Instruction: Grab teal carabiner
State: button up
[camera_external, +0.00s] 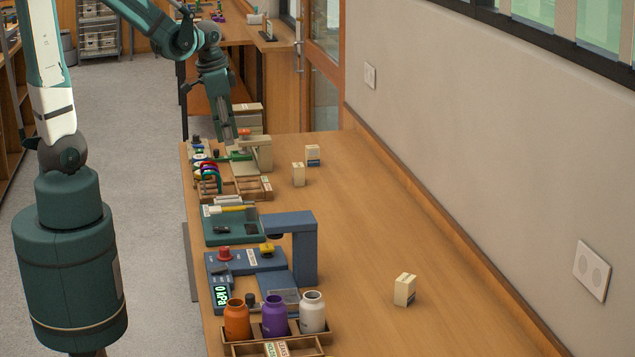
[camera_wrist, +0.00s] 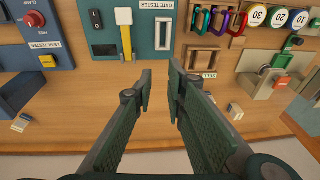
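The teal carabiner (camera_wrist: 200,20) hangs at the left end of a row of carabiners at the top of the wrist view. In the external view the row (camera_external: 209,176) is small, and colours are hard to separate there. My gripper (camera_wrist: 160,84) is open and empty, with a gap between its fingertips. The carabiners lie beyond its fingertips, up and to the right in the wrist view. In the external view my gripper (camera_external: 227,137) points down over the far end of the bench.
A wooden tray (camera_wrist: 205,60) sits below the carabiners. A gate tester (camera_wrist: 150,40) is left of them; a leak tester (camera_wrist: 45,45) is farther left. Numbered round tags (camera_wrist: 280,17) and a beige device (camera_wrist: 265,75) are right. The bench's right side (camera_external: 365,230) is mostly clear.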

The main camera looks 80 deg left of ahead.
jog(key=g+h+p, duration=0.1)
jog(key=g, duration=0.1)
send_over(213, 173)
jog(key=f, duration=0.7)
jog(key=shift+a+f, duration=0.3)
jog(key=shift+f, duration=0.1)
jog(key=shift+f, duration=1.3)
jog(key=shift+f, duration=0.2)
jog(key=shift+f, duration=2.4)
grip_shut()
